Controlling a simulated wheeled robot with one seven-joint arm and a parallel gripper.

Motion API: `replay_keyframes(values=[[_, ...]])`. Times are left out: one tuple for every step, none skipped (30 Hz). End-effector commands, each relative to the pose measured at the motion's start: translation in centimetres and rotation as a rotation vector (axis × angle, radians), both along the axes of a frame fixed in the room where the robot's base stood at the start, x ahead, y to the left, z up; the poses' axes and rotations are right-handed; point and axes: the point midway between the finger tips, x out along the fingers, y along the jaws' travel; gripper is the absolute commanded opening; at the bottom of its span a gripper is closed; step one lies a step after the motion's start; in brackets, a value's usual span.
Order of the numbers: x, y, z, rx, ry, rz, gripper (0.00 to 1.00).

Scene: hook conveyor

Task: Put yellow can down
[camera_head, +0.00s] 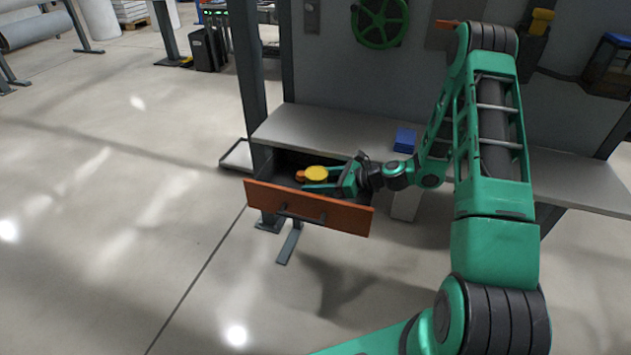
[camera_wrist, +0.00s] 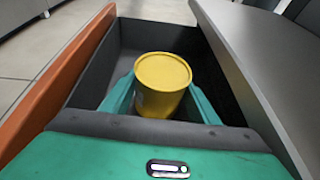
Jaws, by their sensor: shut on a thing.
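The yellow can (camera_head: 316,172) is upright between the fingers of my gripper (camera_head: 312,178), over the open drawer with the orange front (camera_head: 310,208). In the wrist view the yellow can (camera_wrist: 163,78) stands between the two green fingers of my gripper (camera_wrist: 163,100), which are shut on it. The grey drawer interior (camera_wrist: 135,42) surrounds it. The can's base is partly hidden, so I cannot tell whether it touches the drawer floor.
A blue box (camera_head: 405,140) sits on the grey worktop (camera_head: 310,125) above the drawer. A green wheel (camera_head: 380,20) hangs on the back panel.

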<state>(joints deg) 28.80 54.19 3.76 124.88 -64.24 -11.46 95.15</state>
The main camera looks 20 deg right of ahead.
Motion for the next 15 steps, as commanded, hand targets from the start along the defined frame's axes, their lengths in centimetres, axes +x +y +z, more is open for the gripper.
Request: replay_keyframes(values=[[0.03,0.0,-0.08,0.001,-0.001,0.0,0.22],[0.03,-0.01,-0.16,0.001,-0.001,0.0,0.22],[0.03,-0.01,-0.25,0.001,-0.001,0.0,0.22],[0.03,-0.01,-0.33,0.001,-0.001,0.0,0.22],[0.04,-0.01,-0.4,0.001,-0.001,0.0,0.22],[0.04,-0.01,-0.51,0.001,-0.001,0.0,0.22],[0.03,0.0,-0.58,0.001,-0.001,0.0,0.22],[0.04,0.0,-0.66,0.001,-0.001,0.0,0.22],[0.03,0.0,-0.77,0.001,-0.001,0.0,0.22],[0.03,0.01,-0.83,0.001,0.0,0.0,0.22],[0.03,0.02,-0.86,0.001,-0.001,0.0,0.22],[0.03,0.02,-0.85,0.002,-0.001,0.0,0.22],[0.03,0.02,-0.84,0.002,-0.001,0.0,0.22],[0.01,-0.01,-0.9,0.0,0.0,0.0,0.59],[0.01,-0.01,-0.89,0.0,0.0,0.0,0.69]])
